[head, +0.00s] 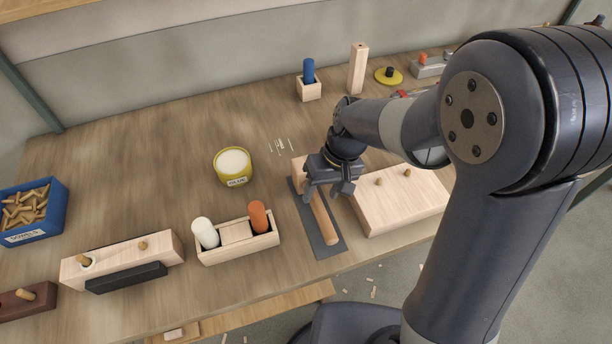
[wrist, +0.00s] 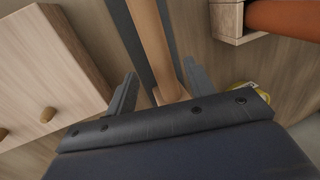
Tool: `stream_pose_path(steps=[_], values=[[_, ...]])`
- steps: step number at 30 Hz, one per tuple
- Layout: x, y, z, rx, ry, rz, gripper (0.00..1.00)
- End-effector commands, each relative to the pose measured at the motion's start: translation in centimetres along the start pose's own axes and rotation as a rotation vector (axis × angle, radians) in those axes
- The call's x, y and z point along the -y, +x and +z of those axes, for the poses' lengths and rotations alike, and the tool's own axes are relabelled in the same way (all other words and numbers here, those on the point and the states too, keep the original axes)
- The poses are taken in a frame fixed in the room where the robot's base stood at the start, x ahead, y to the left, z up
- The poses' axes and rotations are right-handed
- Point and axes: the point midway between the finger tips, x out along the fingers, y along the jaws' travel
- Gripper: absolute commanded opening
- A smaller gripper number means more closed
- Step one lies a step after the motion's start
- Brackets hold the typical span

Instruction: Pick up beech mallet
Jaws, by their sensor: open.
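The beech mallet lies on a dark grey mat (head: 307,216) on the workbench, its round handle (head: 324,220) pointing toward the bench's front edge. Its block head (head: 299,167) is at the far end, partly hidden by my gripper. My gripper (head: 328,192) is open above the mallet, near where the handle meets the head. In the wrist view the handle (wrist: 152,40) runs between the two open fingers (wrist: 153,88), touching neither as far as I can see. The lower part of the mallet is hidden there by the gripper body.
A board with pegs (head: 405,205) lies close to the right. A wooden tray with white and orange cylinders (head: 240,250) stands to the left. A yellow glue pot (head: 232,166) is behind it. A blue dowel box (head: 30,212) is far left. Bare bench lies around the glue pot.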

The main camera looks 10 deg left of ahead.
Motion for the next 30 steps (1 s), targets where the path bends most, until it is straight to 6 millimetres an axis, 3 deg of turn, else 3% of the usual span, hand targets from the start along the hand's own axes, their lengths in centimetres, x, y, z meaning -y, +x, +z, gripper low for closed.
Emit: stream_pose_path(steps=[12, 21, 30], values=[[0.1, 4.7, -0.3, 0.003, 0.001, 0.001, 0.51], [0.1, 5.0, -0.3, 0.001, 0.001, 0.001, 0.51], [0.1, 5.0, -0.3, 0.001, 0.001, 0.001, 0.26]])
